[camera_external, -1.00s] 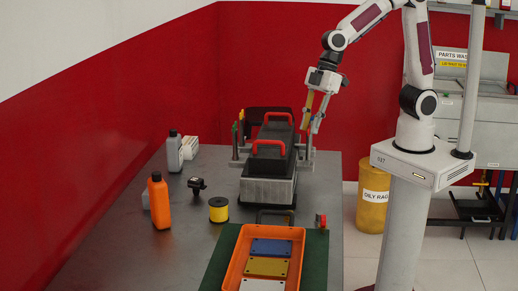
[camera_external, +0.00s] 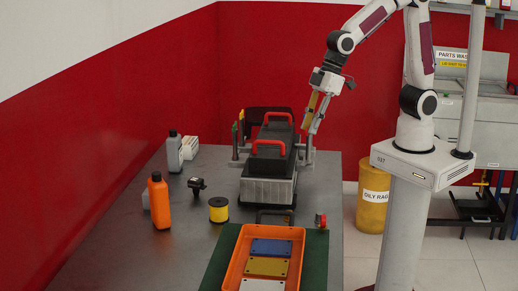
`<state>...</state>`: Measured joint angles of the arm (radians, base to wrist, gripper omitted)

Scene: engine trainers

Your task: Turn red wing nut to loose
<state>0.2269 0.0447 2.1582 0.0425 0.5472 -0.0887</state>
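My gripper (camera_external: 310,130) points down at the back right of the engine trainer, above the grey posts (camera_external: 308,152) at its right side. Its two fingers look apart, with a gap between them, and I see nothing held. The engine trainer is a dark block with a finned grey base (camera_external: 267,190) and two red handles (camera_external: 269,143) on top. I cannot make out a red wing nut for certain. A small red part (camera_external: 321,220) stands by the green mat's back right corner, well in front of the gripper; its shape is too small to tell.
An orange tray (camera_external: 233,262) with blue, yellow and white plates lies on a green mat (camera_external: 316,262) in front. A yellow spool (camera_external: 218,210), an orange bottle (camera_external: 159,201), a grey bottle (camera_external: 174,153) and a small black part (camera_external: 197,186) stand left. The table's left front is clear.

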